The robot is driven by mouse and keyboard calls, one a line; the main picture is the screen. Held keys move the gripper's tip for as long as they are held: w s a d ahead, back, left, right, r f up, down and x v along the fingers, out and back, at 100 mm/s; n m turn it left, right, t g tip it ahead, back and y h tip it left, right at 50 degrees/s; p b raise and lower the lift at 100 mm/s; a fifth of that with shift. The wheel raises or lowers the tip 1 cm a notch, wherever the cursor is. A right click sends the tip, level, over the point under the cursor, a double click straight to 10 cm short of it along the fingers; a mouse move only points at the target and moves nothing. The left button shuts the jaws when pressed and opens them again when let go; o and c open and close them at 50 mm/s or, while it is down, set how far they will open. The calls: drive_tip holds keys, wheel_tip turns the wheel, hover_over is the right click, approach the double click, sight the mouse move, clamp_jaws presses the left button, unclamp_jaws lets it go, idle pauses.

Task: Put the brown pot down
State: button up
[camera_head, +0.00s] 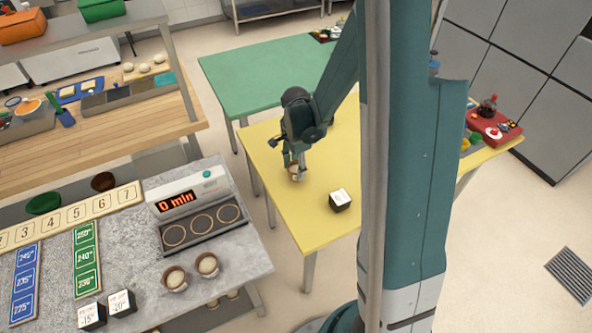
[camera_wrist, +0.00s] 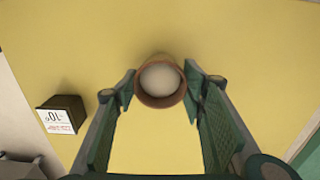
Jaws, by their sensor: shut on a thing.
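The brown pot (camera_head: 297,175) has a pale round top and is at my gripper's fingertips over the yellow table (camera_head: 290,215). In the wrist view the brown pot (camera_wrist: 158,99) is upright, seen from above, between the two green fingers. My gripper (camera_wrist: 159,82) is shut on it; it points down in the head view (camera_head: 295,160). The pot's underside is hidden, and I cannot tell whether it touches the table.
A black cube with a white top (camera_head: 340,200) sits on the yellow table near the pot; it also shows in the wrist view (camera_wrist: 62,115). Two similar pots (camera_head: 190,272) stand on the grey counter (camera_head: 245,250) by a timer (camera_head: 187,203).

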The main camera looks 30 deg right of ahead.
sight(296, 167)
drive_tip(key=shift+f, duration=0.6)
drive_tip(key=shift+f+b, duration=0.2)
drive_tip(key=shift+b, duration=0.1)
drive_tip(key=o, duration=1)
drive_tip(key=shift+r+p, duration=0.3)
drive_tip(key=shift+r+p, duration=0.6)
drive_tip(key=shift+r, duration=5.3)
drive_tip(key=shift+r, duration=0.1)
